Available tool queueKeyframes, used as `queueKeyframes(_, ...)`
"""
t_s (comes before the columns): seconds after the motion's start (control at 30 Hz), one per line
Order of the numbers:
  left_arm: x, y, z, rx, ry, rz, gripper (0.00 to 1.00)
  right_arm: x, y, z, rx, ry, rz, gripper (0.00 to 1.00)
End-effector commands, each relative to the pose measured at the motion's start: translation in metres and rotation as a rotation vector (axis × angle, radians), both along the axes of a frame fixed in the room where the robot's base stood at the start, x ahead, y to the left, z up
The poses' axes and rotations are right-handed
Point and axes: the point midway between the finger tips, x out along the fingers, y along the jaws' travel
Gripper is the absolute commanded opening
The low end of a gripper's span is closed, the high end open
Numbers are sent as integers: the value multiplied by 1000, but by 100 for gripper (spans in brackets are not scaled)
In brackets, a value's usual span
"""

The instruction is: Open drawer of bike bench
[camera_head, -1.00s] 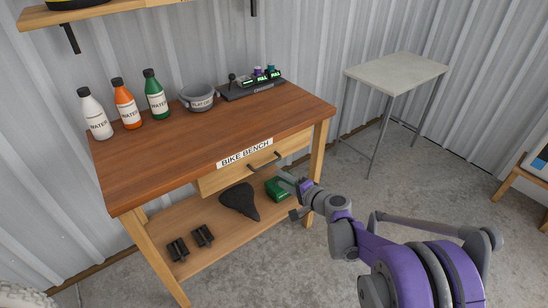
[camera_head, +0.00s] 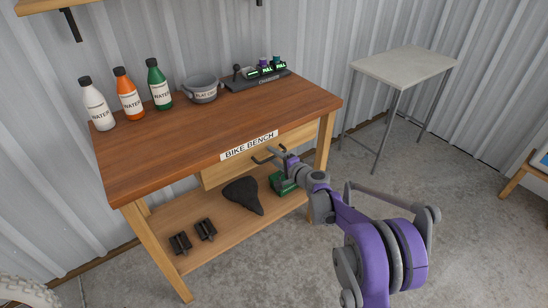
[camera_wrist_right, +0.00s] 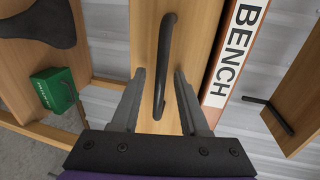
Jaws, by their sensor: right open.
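The bike bench (camera_head: 215,125) has a reddish-brown top and a "BIKE BENCH" label on its front edge. Its light wood drawer (camera_head: 222,172) sits below the label and looks closed. The drawer's dark bar handle (camera_head: 263,156) is partly hidden by my right gripper (camera_head: 280,154) in the head view. In the right wrist view the handle (camera_wrist_right: 165,65) lies between the two fingers of my open right gripper (camera_wrist_right: 160,80), in front of the drawer face (camera_wrist_right: 192,35). I cannot tell whether the fingers touch it. My left gripper is out of view.
The lower shelf (camera_head: 195,240) holds a black saddle (camera_head: 244,195), pedals and a green box (camera_head: 282,184). A small table (camera_head: 405,67) stands right. The front floor is clear.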

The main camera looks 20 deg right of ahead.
Motion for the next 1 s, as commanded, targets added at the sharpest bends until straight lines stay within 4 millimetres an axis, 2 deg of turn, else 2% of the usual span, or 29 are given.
queueKeyframes(0.23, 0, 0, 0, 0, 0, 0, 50, 1, 0, 0, 0, 0, 0, 44)
queueKeyframes(0.4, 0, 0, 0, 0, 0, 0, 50, 0, 0, 0, 0, 0, 0, 14)
queueKeyframes(0.5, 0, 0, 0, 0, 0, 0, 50, 0, 0, 0, 0, 0, 0, 0)
queueKeyframes(1.0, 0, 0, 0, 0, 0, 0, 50, 0, 0, 0, 0, 0, 0, 0)
